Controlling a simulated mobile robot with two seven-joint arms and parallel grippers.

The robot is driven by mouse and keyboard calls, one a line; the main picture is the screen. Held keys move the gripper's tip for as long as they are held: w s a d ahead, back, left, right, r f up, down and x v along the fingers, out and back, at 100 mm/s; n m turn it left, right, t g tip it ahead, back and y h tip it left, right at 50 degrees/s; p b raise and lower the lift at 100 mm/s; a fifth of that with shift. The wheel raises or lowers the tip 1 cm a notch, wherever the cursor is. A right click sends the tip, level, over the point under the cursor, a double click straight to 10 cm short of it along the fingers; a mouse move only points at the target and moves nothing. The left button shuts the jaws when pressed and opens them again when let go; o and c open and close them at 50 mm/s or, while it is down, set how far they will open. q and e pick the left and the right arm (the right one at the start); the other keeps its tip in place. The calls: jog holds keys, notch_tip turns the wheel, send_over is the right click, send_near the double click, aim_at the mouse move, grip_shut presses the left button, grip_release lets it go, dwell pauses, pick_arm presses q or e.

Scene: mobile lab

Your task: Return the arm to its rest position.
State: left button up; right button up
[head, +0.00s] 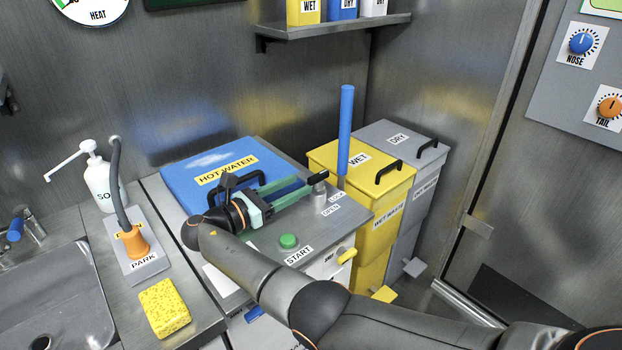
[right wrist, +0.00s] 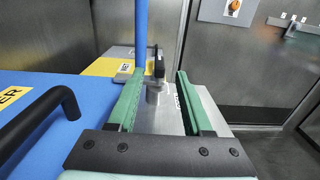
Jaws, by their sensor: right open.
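My right gripper (head: 303,188) is open, with its green fingers stretched over the steel top of the hot water unit (head: 352,212). In the right wrist view the two fingers (right wrist: 160,76) stand apart with nothing held between them. A small latch with a black handle (head: 318,178) and a silver base stands at the fingertips, by the OPEN and LOCK labels. In the right wrist view the latch (right wrist: 154,93) shows in the gap between the fingers; I cannot tell whether they touch it. My left gripper is not in view.
The blue HOT WATER lid (head: 190,182) with its black handle (right wrist: 35,125) lies beside the gripper. A tall blue bar (head: 346,125) stands upright just beyond the latch. Yellow WET (head: 330,158) and grey DRY (head: 375,134) bins stand behind. A green START button (head: 289,241) is near my forearm.

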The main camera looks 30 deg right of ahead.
jog(key=shift+s+a, duration=0.2)
jog(key=shift+a, duration=0.75)
